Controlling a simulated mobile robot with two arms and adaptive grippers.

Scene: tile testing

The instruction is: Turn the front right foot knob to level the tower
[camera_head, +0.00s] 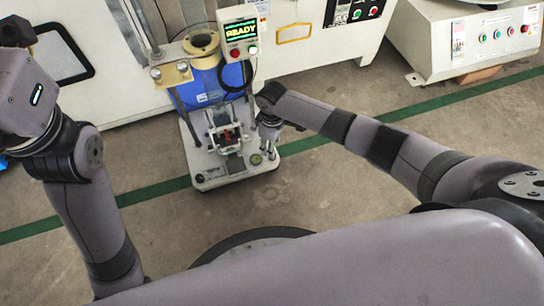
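The tower (205,75) stands on the floor in the upper middle, with a blue body and a pale base plate (213,181). A small round greenish-yellow fitting (256,159) sits at the front right of the plate; I cannot tell whether it is a level or a knob. My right gripper (271,146) points down at the plate's right edge, just behind this fitting. It hides what is beneath it, so the front right foot knob is not clearly seen. Its fingers are too small to read.
A control box (241,32) on the tower reads READY. A white cabinet (120,45) stands close behind. Another machine (470,40) with buttons is at the upper right. A green floor line (150,190) runs past the tower. The floor in front is clear.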

